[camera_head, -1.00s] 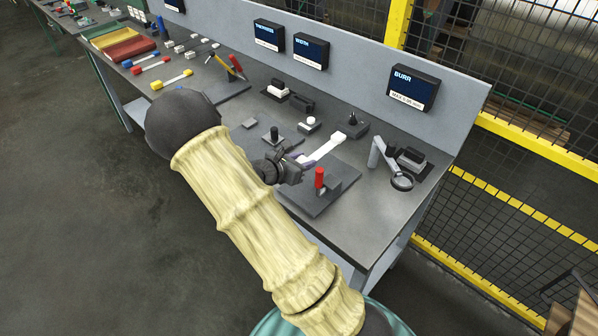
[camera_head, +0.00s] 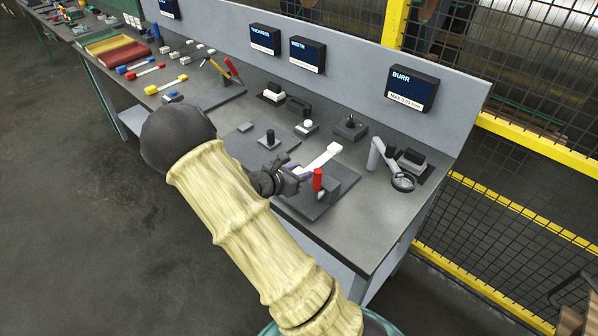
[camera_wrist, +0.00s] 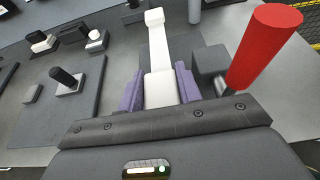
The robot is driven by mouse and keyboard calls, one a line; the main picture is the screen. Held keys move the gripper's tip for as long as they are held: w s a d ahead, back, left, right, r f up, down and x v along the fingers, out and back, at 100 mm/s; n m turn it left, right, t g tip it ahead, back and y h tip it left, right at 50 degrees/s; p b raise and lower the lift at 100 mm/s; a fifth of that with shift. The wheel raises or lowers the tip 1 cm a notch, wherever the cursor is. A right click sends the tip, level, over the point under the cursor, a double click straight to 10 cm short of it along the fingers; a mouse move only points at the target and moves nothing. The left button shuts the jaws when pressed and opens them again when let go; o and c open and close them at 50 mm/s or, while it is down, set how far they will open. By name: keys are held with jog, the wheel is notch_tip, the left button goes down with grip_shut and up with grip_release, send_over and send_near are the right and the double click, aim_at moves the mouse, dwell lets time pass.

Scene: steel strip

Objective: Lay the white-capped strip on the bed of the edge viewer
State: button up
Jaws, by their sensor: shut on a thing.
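The white-capped strip (camera_head: 320,158) is pale and straight, with a white block at its far end; it also shows in the wrist view (camera_wrist: 157,45). My gripper (camera_head: 297,174) is shut on its near end, the purple finger pads on both sides of a white block in the wrist view (camera_wrist: 160,88). The strip points away from my gripper, above or beside a grey fixture plate; its height is unclear. The apparent edge viewer, a grey stand with a ring lens (camera_head: 403,182) and a dark block, stands to the right below the BURR screen (camera_head: 412,88).
A red upright handle (camera_head: 318,179) stands close right of my gripper, on the grey fixture plate (camera_head: 305,208). A black post (camera_head: 270,138) stands on a plate to the left. Small gauges line the back. Bare bench lies between the fixture and the ring lens.

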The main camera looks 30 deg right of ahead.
jog(key=shift+f+b, duration=2.35)
jog(key=shift+f, duration=0.55)
jog(key=shift+f, duration=0.25)
jog(key=o, duration=1.1)
jog(key=shift+o, duration=0.2)
jog(key=v, duration=1.7)
jog(key=shift+s+a+r, duration=0.1)
jog(key=shift+s, duration=0.05)
